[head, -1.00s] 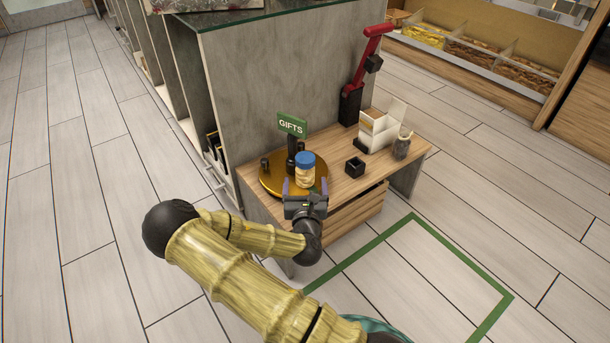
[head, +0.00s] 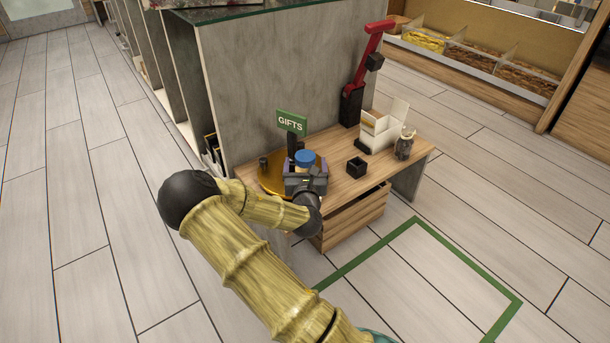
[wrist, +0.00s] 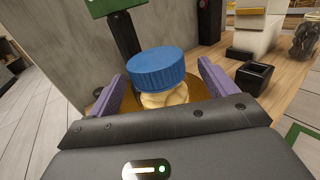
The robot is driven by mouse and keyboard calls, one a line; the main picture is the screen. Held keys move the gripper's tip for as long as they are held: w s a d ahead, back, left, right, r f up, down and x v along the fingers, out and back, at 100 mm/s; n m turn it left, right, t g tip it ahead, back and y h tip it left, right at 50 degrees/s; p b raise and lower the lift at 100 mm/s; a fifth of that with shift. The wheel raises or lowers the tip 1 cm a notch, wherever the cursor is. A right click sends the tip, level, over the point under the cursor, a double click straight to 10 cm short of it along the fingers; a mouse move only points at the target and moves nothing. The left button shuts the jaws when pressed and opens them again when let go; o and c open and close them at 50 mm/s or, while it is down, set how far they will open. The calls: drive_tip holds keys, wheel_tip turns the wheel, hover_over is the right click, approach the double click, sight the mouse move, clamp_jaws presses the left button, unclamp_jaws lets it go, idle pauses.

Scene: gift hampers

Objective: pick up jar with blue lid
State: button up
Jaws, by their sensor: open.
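The jar with the blue lid (head: 305,158) stands upright on the round golden tray (head: 247,177) on the wooden table. In the wrist view the jar (wrist: 157,70) shows its ribbed blue lid and pale contents, with its lower part hidden behind my gripper's body. My gripper (head: 304,172) is open, with one purple finger on each side of the jar. The wrist view shows a finger to the left and a finger to the right of it (wrist: 160,88). I cannot tell whether either finger touches the jar.
A green GIFTS sign (head: 291,122) on a dark post stands just behind the jar. A small black box (head: 356,168), a white box (head: 378,132), a glass jar (head: 404,146) and a red-and-black device (head: 352,100) stand further right. A grey panel (head: 270,70) rises behind.

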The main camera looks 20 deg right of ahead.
drive_tip(key=shift+w+d, duration=0.2)
drive_tip(key=shift+w, duration=0.35)
drive_tip(key=shift+c, duration=0.4)
drive_tip(key=c, duration=1.2)
drive_tip(key=shift+r, duration=0.15)
